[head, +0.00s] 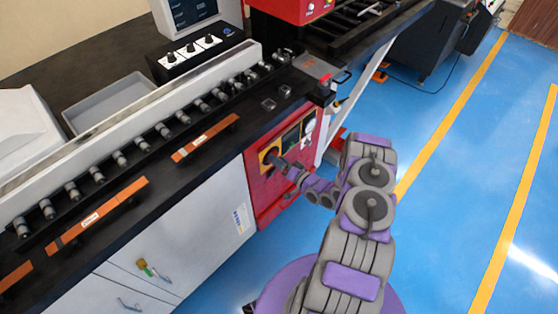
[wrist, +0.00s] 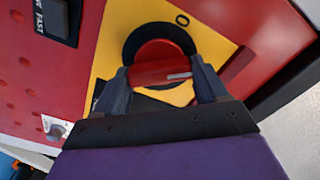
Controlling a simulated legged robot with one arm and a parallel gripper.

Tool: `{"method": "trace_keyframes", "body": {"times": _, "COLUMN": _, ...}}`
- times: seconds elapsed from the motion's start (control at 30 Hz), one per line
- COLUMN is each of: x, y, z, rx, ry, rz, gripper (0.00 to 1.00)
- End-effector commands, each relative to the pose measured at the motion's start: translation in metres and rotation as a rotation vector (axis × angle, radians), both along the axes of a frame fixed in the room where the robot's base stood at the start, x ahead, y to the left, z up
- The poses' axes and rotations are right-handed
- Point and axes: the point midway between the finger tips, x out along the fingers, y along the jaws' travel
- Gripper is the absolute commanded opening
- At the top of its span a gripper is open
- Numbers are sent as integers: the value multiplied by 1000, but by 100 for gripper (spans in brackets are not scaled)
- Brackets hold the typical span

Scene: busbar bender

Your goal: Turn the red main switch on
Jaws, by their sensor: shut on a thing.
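The red main switch (wrist: 160,65) is a round red knob with a raised grip on a black ring and a yellow plate (wrist: 190,22) in the wrist view. A white mark on its grip points to the right. An "O" is printed at the plate's upper right. My gripper (wrist: 163,78) is shut on the knob's grip, one finger on each side. In the head view my gripper (head: 276,160) reaches the yellow plate (head: 266,153) on the red panel's left part and hides most of the knob.
The red panel (head: 258,189) sits in the bender's front beside white cabinet doors (head: 205,225). The black worktop (head: 160,165) with copper bars (head: 100,214) overhangs it. A small silver key switch (wrist: 57,131) is at lower left in the wrist view. Blue floor (head: 440,200) is clear at right.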

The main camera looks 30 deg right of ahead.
Motion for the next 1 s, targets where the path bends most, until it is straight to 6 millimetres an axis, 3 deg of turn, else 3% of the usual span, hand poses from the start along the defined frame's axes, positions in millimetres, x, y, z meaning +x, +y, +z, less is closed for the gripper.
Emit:
{"method": "trace_keyframes", "body": {"times": 0.6, "x": 4, "y": -6, "z": 1, "rx": 484, "ry": 167, "rz": -8, "gripper": 42}}
{"method": "trace_keyframes", "body": {"times": 1.0, "x": 4, "y": -6, "z": 0, "rx": 617, "ry": 215, "rz": -8, "gripper": 42}}
